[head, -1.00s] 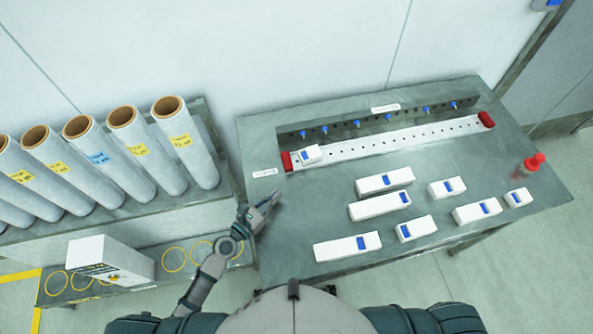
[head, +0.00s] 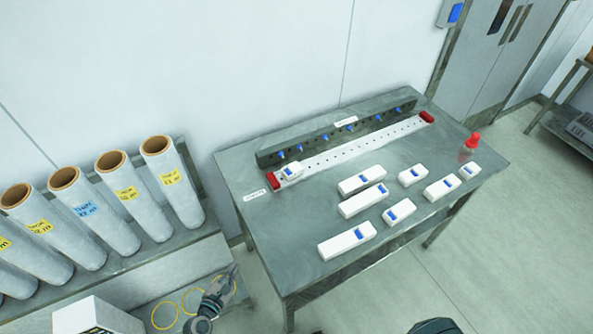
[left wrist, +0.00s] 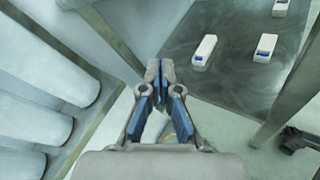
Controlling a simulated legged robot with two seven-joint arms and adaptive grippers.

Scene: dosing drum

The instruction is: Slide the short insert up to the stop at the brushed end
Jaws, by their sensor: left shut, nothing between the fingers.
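A short white insert with a blue patch (head: 290,173) sits on the white perforated rail (head: 350,149), close to the red stop at its left end (head: 273,180). Another red stop (head: 427,117) closes the right end. I cannot tell which end is brushed. More short white inserts lie on the table, among them one at the front (head: 399,212) and one farther back (head: 412,175). My left gripper (head: 233,272) is shut and empty, off the table's left side; its closed fingers show in the left wrist view (left wrist: 161,66).
Longer white inserts (head: 347,241) lie on the grey table (head: 250,222). A red-topped item (head: 471,145) stands at its right corner. Large rolls (head: 172,183) stand on a shelf at left, with a white box (head: 95,316) below. Floor right of the table is clear.

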